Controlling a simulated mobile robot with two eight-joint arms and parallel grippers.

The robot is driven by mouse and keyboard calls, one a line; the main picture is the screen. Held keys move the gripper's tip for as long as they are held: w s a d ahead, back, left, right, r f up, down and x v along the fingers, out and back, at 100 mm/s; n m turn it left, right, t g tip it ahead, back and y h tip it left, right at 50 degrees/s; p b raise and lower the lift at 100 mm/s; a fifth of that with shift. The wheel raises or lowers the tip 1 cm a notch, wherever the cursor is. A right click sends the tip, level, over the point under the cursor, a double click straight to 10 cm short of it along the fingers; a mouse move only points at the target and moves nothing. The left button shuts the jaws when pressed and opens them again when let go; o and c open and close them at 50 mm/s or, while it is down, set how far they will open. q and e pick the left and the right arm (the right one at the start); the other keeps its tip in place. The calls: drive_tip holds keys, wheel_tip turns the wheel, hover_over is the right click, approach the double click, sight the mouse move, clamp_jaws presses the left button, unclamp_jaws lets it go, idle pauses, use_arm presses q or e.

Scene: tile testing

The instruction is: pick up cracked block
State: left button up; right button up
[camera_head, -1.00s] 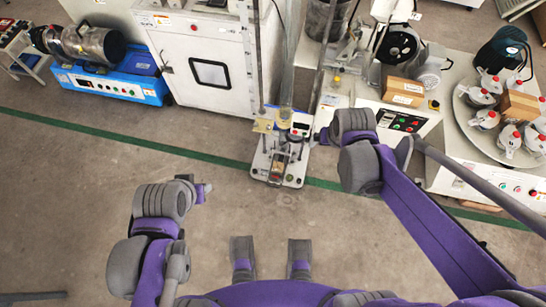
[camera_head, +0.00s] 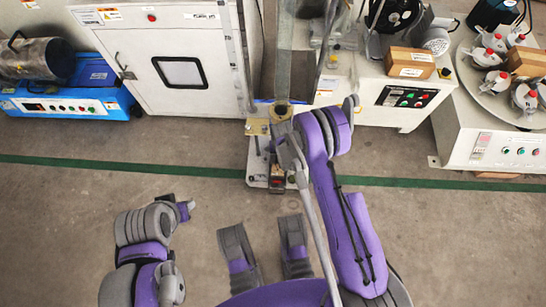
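A tall testing machine (camera_head: 257,172) stands on the floor at the centre, with a clear upright column and a pale base. A small dark, reddish piece (camera_head: 277,184) sits low on its base; I cannot tell whether it is the cracked block, and no crack is visible. My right arm reaches up in front of the machine. Its gripper (camera_head: 286,142) overlaps the machine's right side, and its fingers are too unclear to read. My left gripper (camera_head: 184,210) is at the lower left over bare floor, away from the machine, its opening unclear.
A white cabinet (camera_head: 185,35) stands behind, left of the machine. A blue unit (camera_head: 65,102) is at far left. A white bench with a control panel (camera_head: 407,95) and a cardboard box (camera_head: 409,60) stand right. A round tray (camera_head: 470,80) holds several jars. The front floor is clear.

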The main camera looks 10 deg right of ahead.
approach(278, 170)
wheel_tip(278, 170, down, 8)
drive_tip(key=b, duration=0.3)
drive_tip(key=shift+w+b, duration=0.15)
drive_tip(key=shift+b, duration=0.25)
use_arm(q)
drive_tip(key=shift+x, duration=1.9)
use_arm(e)
drive_tip(key=shift+f, duration=0.75)
use_arm(q)
drive_tip(key=shift+a, duration=0.15)
use_arm(e)
drive_tip(key=shift+r, duration=0.1)
drive_tip(key=c, duration=1.1)
use_arm(q)
drive_tip(key=shift+p+v, duration=1.2)
drive_tip(key=shift+p, duration=0.4)
use_arm(e)
drive_tip(key=shift+r, duration=3.5)
use_arm(q)
drive_tip(key=shift+w+r, duration=0.1)
drive_tip(key=shift+w, duration=0.15)
